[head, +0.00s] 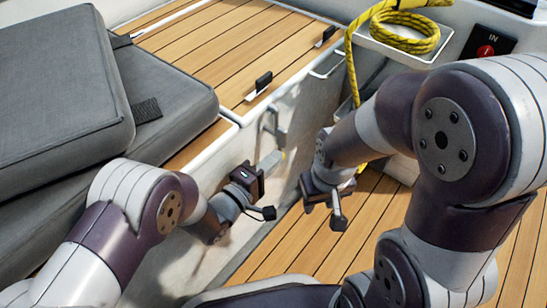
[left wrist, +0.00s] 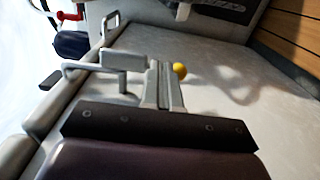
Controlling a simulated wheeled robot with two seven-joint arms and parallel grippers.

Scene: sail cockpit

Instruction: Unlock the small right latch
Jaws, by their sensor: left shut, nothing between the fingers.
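My left gripper (head: 270,162) is shut and empty, close to the white bench front. Its closed fingers also show in the left wrist view (left wrist: 162,85). A grey metal latch-like fitting (head: 274,126) stands out from the bench front just above and beyond the fingers. In the left wrist view, a bent grey bar with a block end (left wrist: 122,61) lies just left of the fingertips; contact is unclear. I cannot tell for sure which fitting is the small right latch. My right gripper (head: 318,190) hangs to the right; its fingers are hidden.
Two small black clips, a near one (head: 258,86) and a far one (head: 325,37), sit on the wooden bench top. Grey cushions (head: 60,100) lie at left. A yellow rope coil (head: 405,32) rests in a tray at upper right. A yellow knob (left wrist: 180,69) is beside the left fingertips.

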